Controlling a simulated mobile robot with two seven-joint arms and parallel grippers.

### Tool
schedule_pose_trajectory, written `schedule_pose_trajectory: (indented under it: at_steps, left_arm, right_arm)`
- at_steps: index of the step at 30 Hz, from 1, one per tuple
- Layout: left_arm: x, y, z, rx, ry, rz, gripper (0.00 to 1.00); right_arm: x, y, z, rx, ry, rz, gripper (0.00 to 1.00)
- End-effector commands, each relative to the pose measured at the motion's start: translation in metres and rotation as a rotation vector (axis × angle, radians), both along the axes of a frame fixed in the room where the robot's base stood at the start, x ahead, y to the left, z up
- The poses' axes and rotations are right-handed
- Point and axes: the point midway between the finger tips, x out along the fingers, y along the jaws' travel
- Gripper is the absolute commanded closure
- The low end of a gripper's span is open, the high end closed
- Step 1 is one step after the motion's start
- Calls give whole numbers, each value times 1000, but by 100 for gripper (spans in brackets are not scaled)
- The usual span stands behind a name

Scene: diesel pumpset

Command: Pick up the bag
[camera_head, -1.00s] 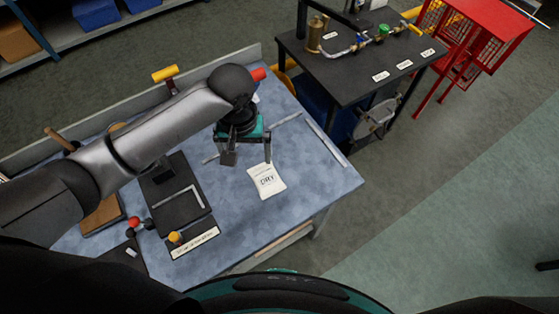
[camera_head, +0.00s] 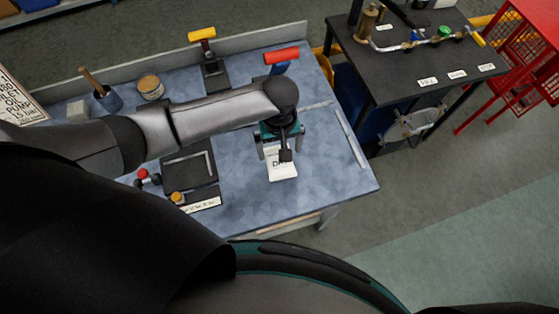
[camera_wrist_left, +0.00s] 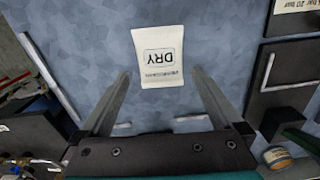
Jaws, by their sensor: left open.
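The bag (camera_head: 283,169) is a small white packet printed "DRY", lying flat on the blue bench top (camera_head: 330,190). In the left wrist view the bag (camera_wrist_left: 159,57) lies beyond the fingertips, roughly centred between their lines. My left gripper (camera_head: 280,152) is over the bag in the head view and hides its upper part. In the left wrist view my left gripper (camera_wrist_left: 161,78) has its fingers wide apart with nothing between them. The gap in height above the bag is hard to tell. My right gripper is not in view.
A black tray with an L-shaped bar (camera_head: 190,166) lies left of the bag. A yellow-handled tool (camera_head: 203,36) and a red-handled tool (camera_head: 281,57) stand at the back. A black table (camera_head: 430,55) stands to the right.

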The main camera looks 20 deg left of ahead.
Motion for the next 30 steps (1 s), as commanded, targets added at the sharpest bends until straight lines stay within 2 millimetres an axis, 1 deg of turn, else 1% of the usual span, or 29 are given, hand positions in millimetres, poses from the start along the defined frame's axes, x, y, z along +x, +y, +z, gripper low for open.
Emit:
schedule_pose_trajectory:
  at_steps: [5, 9, 12, 16, 22, 30]
  left_arm:
    - [-1, 0, -14, 2, 1, -1, 0]
    - [-2, 0, -37, 2, 0, 0, 0]
    - [-2, 0, -48, 2, 1, 0, 0]
    - [-2, 0, -54, 0, -1, -1, 0]
    - [-2, 0, -54, 0, -1, -1, 0]
    - [-2, 0, -54, 0, -1, -1, 30]
  right_arm:
    - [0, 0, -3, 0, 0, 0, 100]
    - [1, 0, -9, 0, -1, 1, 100]
    - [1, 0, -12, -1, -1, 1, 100]
    - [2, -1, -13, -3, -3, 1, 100]
    - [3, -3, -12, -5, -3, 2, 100]
    - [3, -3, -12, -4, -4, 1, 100]
